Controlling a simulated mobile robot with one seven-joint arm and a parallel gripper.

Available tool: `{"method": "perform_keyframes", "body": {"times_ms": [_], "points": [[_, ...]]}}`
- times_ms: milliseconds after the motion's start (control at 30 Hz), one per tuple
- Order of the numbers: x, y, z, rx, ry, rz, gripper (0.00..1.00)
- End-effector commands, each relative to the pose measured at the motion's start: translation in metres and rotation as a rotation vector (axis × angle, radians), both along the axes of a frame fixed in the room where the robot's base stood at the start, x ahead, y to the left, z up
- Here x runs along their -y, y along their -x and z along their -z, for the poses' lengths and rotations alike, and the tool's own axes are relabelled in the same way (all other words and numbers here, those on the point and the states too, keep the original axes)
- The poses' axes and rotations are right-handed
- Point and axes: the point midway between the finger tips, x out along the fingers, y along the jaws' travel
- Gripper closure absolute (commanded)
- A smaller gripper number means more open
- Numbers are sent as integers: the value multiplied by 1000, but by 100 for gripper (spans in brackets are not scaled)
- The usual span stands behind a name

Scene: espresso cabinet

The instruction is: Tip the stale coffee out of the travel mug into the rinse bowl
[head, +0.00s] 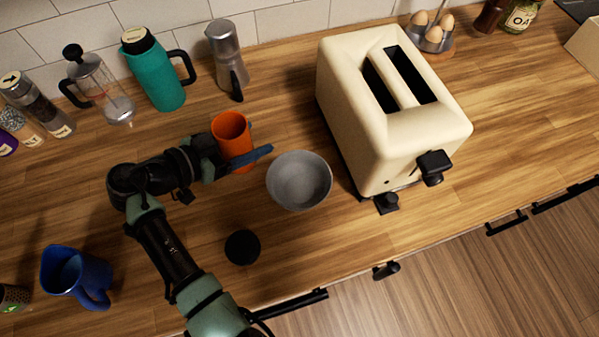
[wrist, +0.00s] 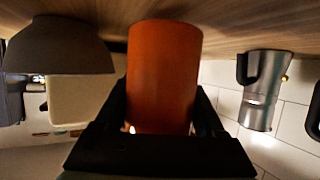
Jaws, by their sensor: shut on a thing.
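The orange travel mug (head: 231,135) stands upright and open at the top, left of the rinse bowl; it also fills the middle of the wrist view (wrist: 164,70). My gripper (head: 236,158) is shut on the mug's body, with one finger on each side (wrist: 163,108). I cannot tell whether the mug's base touches the counter, and the coffee inside is not visible. The grey rinse bowl (head: 299,181) sits on the counter just right of the mug, and its side shows at the left of the wrist view (wrist: 60,45). The two are apart.
A cream toaster (head: 393,110) stands right of the bowl. A moka pot (head: 228,60), teal flask (head: 157,70) and French press (head: 100,88) line the back wall. A black disc (head: 242,247) and a blue jug (head: 77,277) lie nearer the front. Counter between disc and bowl is clear.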

Motion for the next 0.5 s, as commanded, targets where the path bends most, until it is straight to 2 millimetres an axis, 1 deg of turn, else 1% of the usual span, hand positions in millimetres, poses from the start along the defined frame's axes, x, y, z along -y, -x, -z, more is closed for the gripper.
{"method": "perform_keyframes", "body": {"times_ms": [400,500], "points": [[5,2,-5,80,-153,0,100],[7,3,-20,103,-197,1,100]]}}
